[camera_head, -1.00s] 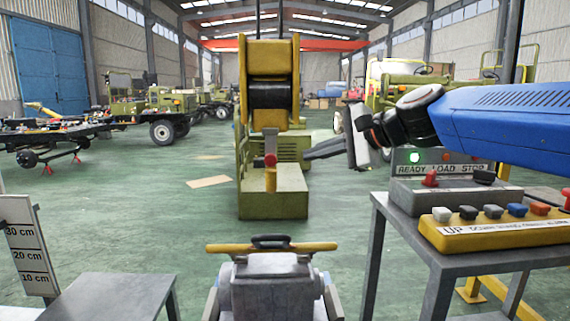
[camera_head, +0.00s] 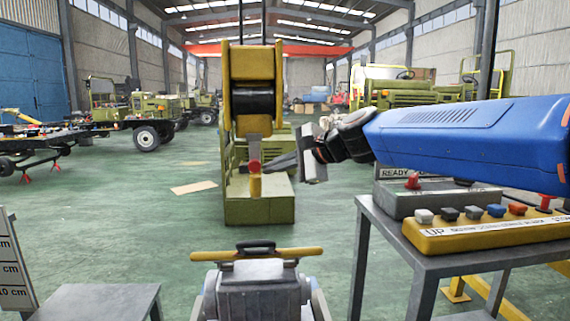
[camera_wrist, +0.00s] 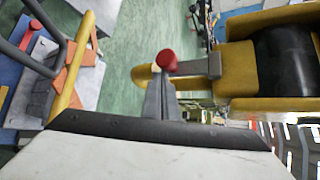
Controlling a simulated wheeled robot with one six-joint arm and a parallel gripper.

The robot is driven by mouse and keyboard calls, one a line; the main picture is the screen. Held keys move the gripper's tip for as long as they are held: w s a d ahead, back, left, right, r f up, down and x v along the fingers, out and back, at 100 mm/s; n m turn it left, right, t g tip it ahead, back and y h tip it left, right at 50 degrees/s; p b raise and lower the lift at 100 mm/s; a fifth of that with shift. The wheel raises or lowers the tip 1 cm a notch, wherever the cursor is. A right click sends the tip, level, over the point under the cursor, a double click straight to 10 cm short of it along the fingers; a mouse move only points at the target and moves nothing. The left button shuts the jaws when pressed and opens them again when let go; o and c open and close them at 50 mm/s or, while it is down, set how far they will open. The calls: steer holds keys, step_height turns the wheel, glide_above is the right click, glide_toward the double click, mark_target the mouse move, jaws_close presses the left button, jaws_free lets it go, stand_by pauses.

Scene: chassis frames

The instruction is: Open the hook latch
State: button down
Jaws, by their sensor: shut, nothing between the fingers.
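The yellow hook block (camera_head: 252,70) with a black pulley hangs in the middle of the head view. A grey latch stem with a red knob (camera_head: 253,164) sits below it, over a short yellow piece (camera_head: 255,187). In the wrist view the red knob (camera_wrist: 167,61) is at the end of a grey bar (camera_wrist: 205,67) coming from the yellow block (camera_wrist: 235,65). My gripper (camera_head: 270,166) reaches in from the right, shut and empty. Its fingertips (camera_wrist: 158,76) appear close beside the knob; I cannot tell whether they touch it.
An olive pedestal (camera_head: 260,202) stands behind the knob. A grey machine with a yellow bar (camera_head: 257,255) is in the foreground. A table at right carries a yellow button box (camera_head: 485,232) and a grey control box (camera_head: 440,198).

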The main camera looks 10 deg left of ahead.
steer(key=shift+x, duration=0.8)
